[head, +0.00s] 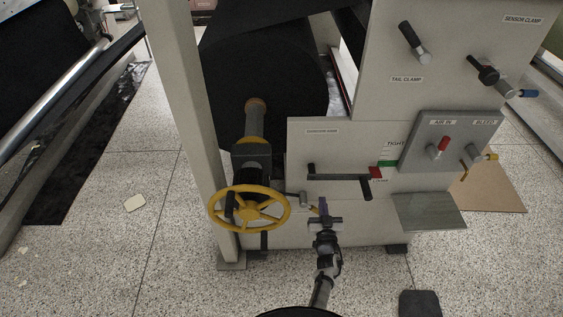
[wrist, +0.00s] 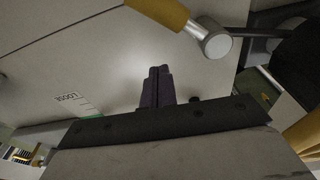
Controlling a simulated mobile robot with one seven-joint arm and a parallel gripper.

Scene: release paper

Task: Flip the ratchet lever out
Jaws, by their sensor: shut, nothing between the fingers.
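A short lever with a metal end (head: 304,202) and a yellow grip sits low on the machine's front, right of the yellow handwheel (head: 249,208); it looks like the ratchet lever. In the wrist view the lever's round metal end (wrist: 214,42) and yellow grip (wrist: 158,10) show at the top. My gripper (head: 322,208) is just right of the lever, in front of the pale panel. In the wrist view my gripper (wrist: 158,72) has its dark fingers together and empty, with a visible gap to the lever. The lever's mount is partly hidden.
A black bar handle (head: 340,177) and red and green gauge marks stick out above my gripper. A grey post (head: 197,130) stands left of the handwheel. A small grey shelf (head: 430,211) juts out to the right. The speckled floor in front is mostly clear.

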